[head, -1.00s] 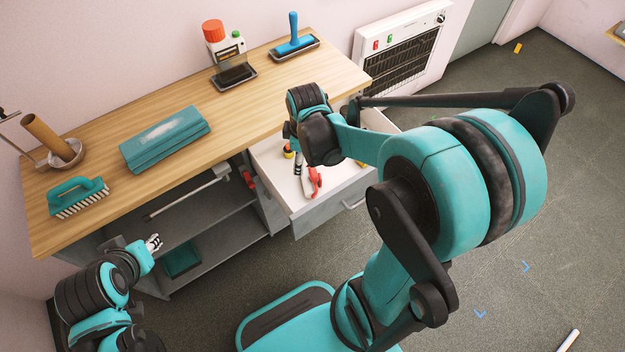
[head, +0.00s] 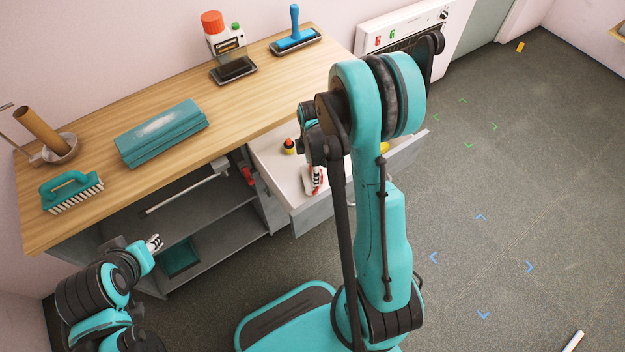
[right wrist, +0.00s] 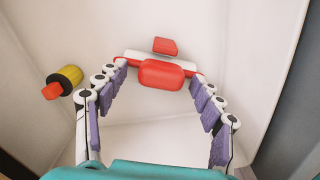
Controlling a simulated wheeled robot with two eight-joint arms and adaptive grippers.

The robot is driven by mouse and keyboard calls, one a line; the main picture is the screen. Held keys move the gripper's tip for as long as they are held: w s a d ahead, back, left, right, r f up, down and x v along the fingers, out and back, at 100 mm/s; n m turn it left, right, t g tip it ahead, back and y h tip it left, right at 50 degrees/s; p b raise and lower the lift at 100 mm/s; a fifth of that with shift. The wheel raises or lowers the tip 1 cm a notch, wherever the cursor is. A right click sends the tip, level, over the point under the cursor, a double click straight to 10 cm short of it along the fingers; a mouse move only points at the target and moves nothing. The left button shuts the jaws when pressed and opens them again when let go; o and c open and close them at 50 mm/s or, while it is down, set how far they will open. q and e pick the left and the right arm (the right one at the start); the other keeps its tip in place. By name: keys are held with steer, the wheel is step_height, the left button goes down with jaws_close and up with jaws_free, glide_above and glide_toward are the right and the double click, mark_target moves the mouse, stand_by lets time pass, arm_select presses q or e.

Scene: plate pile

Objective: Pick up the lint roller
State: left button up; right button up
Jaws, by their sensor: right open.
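A red and white tool, which looks like the lint roller (right wrist: 160,74), lies in the open drawer in the right wrist view. It has a white bar with red ends and red parts. My right gripper (right wrist: 159,70) is open, its fingertips to either side of the tool; I cannot tell whether they touch it. In the head view the right gripper (head: 315,178) reaches into the drawer and mostly covers the tool. My left gripper (head: 154,243) is in front of the lower shelves, away from the drawer; its fingers are too small to judge.
A yellow and red item (right wrist: 63,82) lies left of the tool. The drawer (head: 312,215) has raised walls close around my right gripper. The wooden bench (head: 225,130) above holds a brush (head: 70,190), a teal folded stack (head: 160,132), a bottle (head: 224,38) and a blue-handled tool (head: 295,30).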

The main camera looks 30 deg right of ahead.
steer(key=shift+f, duration=0.5)
steer(key=shift+r, duration=0.15)
steer(key=c, duration=1.5)
step_height(320, 180, up, 10)
steer(key=p, duration=0.4)
